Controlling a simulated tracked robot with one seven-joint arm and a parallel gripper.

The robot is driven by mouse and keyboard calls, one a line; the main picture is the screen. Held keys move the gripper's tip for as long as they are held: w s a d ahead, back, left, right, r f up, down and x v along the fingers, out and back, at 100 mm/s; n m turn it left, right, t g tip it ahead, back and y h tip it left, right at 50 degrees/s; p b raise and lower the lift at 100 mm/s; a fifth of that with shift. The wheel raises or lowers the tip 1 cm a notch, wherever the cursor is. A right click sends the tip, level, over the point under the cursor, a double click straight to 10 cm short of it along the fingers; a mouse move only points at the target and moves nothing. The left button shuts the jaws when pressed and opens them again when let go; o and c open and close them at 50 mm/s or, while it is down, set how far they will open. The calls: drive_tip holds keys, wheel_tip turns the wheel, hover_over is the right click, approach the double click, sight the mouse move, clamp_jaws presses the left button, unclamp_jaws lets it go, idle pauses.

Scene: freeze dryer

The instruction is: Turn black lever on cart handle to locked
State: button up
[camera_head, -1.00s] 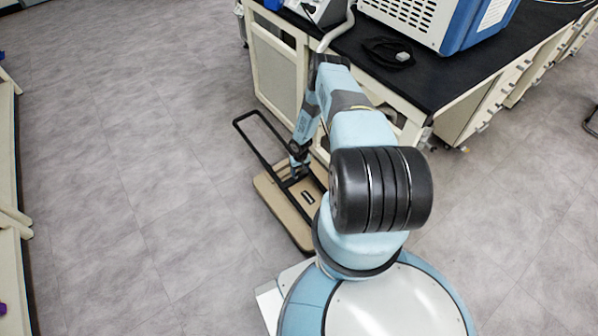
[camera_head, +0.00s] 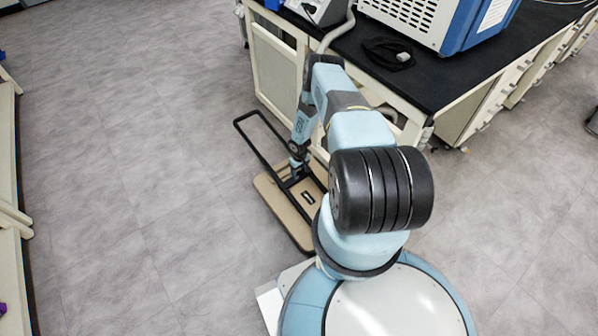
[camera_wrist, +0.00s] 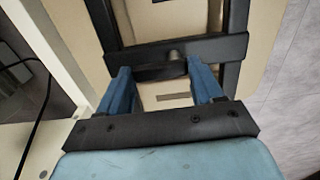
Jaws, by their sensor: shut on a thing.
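The cart is a low beige platform (camera_head: 270,192) on the floor in the head view, with a black tubular handle frame (camera_head: 257,146) rising from it. In the wrist view, a black crossbar (camera_wrist: 222,47) spans the handle, with a small round pivot (camera_wrist: 176,56) on it. A black lever (camera_wrist: 148,73) lies along the crossbar, just below it in the picture and nearly parallel to it. My gripper (camera_wrist: 158,66) has its blue fingers on either end of the lever, shut on it. In the head view my gripper (camera_head: 298,172) is down at the handle, too small to show detail.
A lab bench with a black top (camera_head: 450,75) stands close behind and right of the cart. A blue and white machine (camera_head: 430,22) and a black cable coil (camera_head: 388,52) are on it. Open grey floor (camera_head: 130,180) lies to the left.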

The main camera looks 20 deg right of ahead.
sight(300, 172)
drive_tip(key=o, duration=1.1)
drive_tip(key=shift+c, duration=0.2)
drive_tip(key=shift+r, duration=0.1)
wheel_tip(300, 172, up, 13)
drive_tip(key=shift+r, duration=0.2)
